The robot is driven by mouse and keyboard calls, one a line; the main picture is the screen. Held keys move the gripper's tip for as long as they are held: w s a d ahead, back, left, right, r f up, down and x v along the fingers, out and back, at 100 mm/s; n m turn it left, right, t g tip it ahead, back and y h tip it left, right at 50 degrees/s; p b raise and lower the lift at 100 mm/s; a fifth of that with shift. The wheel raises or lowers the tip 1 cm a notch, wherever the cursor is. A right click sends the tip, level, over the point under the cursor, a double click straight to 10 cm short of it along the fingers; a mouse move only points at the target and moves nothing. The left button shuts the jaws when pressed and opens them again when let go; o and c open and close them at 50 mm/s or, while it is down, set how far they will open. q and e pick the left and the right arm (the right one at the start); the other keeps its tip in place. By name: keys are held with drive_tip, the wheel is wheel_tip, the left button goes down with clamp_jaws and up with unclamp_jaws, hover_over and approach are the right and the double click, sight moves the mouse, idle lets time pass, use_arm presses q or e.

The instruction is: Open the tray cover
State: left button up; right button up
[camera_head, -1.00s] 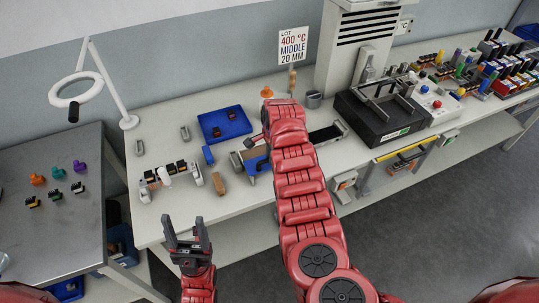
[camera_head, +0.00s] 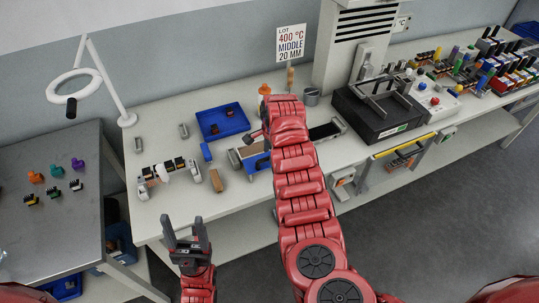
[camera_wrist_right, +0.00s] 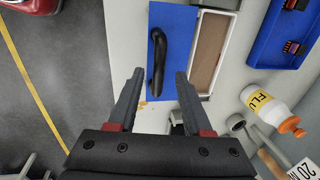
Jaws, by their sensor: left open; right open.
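The tray cover is a blue plate (camera_wrist_right: 181,20) with a black bar handle (camera_wrist_right: 157,62) in the right wrist view. Beside it lies an open pale-rimmed compartment with a brown floor (camera_wrist_right: 207,58). In the head view part of the blue cover (camera_head: 259,163) shows beside my right arm, which hides much of that area. My right gripper (camera_wrist_right: 157,84) is open and empty, its fingers pointing toward the handle without gripping it. My left gripper (camera_head: 186,222) is open and empty in front of the table's near edge.
A blue bin (camera_head: 222,122) with small dark parts stands behind the tray. A white bottle with an orange cap (camera_wrist_right: 268,105) and a grey cup (camera_head: 311,97) are nearby. A black machine (camera_head: 380,112) stands to the right, a connector fixture (camera_head: 170,172) to the left.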

drive_tip(key=s+d+r+b, duration=0.1)
drive_tip(key=s+r+b, duration=0.2)
drive_tip(key=r, duration=1.3)
drive_tip(key=shift+d, duration=0.15)
